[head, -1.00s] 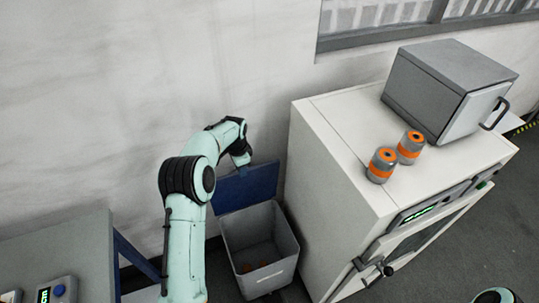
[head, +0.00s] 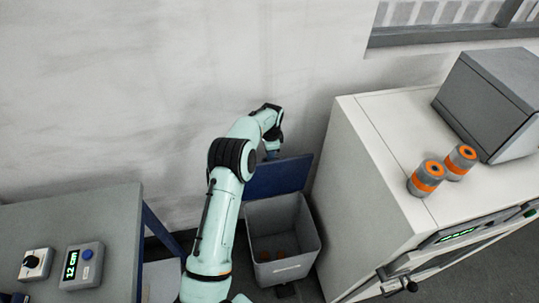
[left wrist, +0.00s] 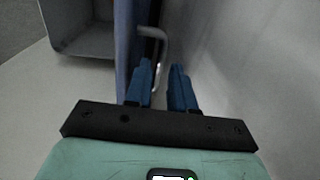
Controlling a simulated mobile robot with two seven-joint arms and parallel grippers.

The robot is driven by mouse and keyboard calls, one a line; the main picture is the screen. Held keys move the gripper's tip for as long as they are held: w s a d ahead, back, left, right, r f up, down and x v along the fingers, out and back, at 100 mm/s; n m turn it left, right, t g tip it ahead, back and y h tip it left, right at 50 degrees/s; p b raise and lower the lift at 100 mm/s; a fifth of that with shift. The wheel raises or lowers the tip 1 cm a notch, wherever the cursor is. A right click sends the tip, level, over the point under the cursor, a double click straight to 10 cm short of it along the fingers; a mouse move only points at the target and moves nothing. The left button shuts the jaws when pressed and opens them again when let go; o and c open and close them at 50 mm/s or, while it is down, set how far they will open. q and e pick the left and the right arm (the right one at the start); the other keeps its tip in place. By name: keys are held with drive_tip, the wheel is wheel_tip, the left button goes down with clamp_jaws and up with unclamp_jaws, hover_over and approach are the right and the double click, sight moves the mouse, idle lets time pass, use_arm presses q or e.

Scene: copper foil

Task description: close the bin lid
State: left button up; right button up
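The grey bin (head: 307,228) stands on the floor between the wall and the white cabinet, with a few small orange-brown things inside. Its blue lid (head: 290,176) is open, standing up at the bin's wall side. My left gripper (head: 271,153) is at the lid's upper edge, partly hidden by my arm. In the left wrist view, its blue fingers (left wrist: 161,80) are apart, between the lid (left wrist: 124,40) on the left and the pale wall on the right. A curved grey handle (left wrist: 163,45) shows at the fingertips; I cannot tell whether they touch it. My right gripper is out of view.
The white cabinet (head: 365,180) stands close right of the bin, carrying two orange-banded canisters (head: 426,178) and a grey box oven (head: 490,105). A grey table (head: 115,220) with small devices stands left. The wall is close behind the bin.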

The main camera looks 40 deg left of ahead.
use_arm(q)
drive_tip(key=shift+w+a+f, duration=0.15)
drive_tip(key=shift+f, duration=1.15)
clamp_jaws()
